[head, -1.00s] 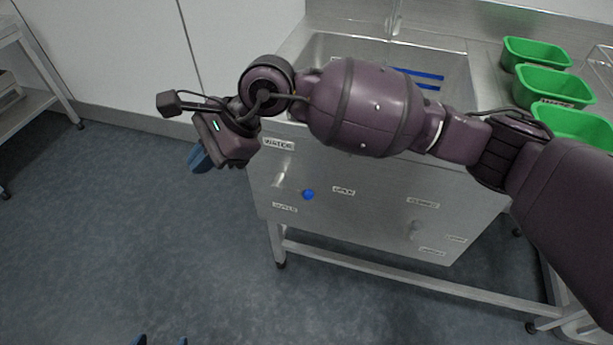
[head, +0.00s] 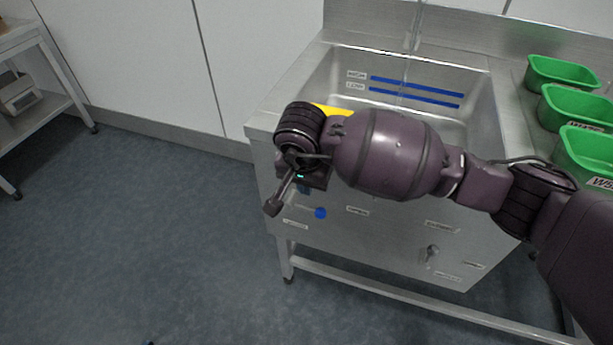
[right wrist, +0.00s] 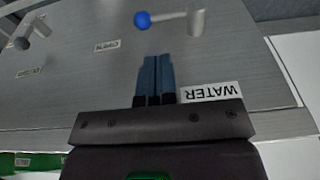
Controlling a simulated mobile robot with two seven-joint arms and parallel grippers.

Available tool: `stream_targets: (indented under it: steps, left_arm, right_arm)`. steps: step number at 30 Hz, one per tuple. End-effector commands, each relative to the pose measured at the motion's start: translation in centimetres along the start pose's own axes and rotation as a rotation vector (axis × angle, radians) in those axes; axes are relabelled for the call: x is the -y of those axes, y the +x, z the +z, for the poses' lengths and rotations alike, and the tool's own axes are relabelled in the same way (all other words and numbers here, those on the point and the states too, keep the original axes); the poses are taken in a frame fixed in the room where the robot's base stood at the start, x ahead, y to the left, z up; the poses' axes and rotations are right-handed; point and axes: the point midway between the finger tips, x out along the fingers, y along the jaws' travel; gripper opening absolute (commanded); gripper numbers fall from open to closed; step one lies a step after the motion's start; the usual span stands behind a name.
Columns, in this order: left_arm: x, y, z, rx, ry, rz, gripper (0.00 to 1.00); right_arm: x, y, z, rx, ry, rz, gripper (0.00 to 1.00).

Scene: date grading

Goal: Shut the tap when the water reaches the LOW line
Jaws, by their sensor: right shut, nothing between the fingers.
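The tap lever on the sink's front panel has a blue knob (head: 320,212). The knob also shows in the right wrist view (right wrist: 142,19), its stem running to a metal pivot (right wrist: 196,20); the lever points sideways toward the OPEN label (head: 357,211). My right gripper (head: 304,189) is shut and empty, in front of the panel; its blue fingers (right wrist: 157,78) point at the lever, just short of it, beside the WATER label (right wrist: 211,92). The blue LOW line (head: 415,97) lies below the HIGH line on the basin wall. A thin stream seems to fall from the spout; the water level is unclear. Only a speck of my left gripper shows.
The steel sink (head: 508,110) has a yellow object (head: 330,109) in it, partly behind my right arm. A second handle (head: 431,252) is lower right on the panel. Green bins (head: 562,72) stand on the right counter. The floor at left is clear.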

Motion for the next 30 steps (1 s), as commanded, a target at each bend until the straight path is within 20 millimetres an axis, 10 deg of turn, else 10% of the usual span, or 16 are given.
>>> stream_targets:
  steps: [15,30]
  left_arm:
    - [0.0,1.2,1.4,0.023,0.004,0.002,0.76]
    - [0.0,1.6,1.1,0.014,0.01,0.006,0.76]
  right_arm:
    - [0.0,8.6,0.2,0.008,0.002,0.0,0.0]
    - [0.0,9.4,0.0,0.0,0.001,-0.002,0.0]
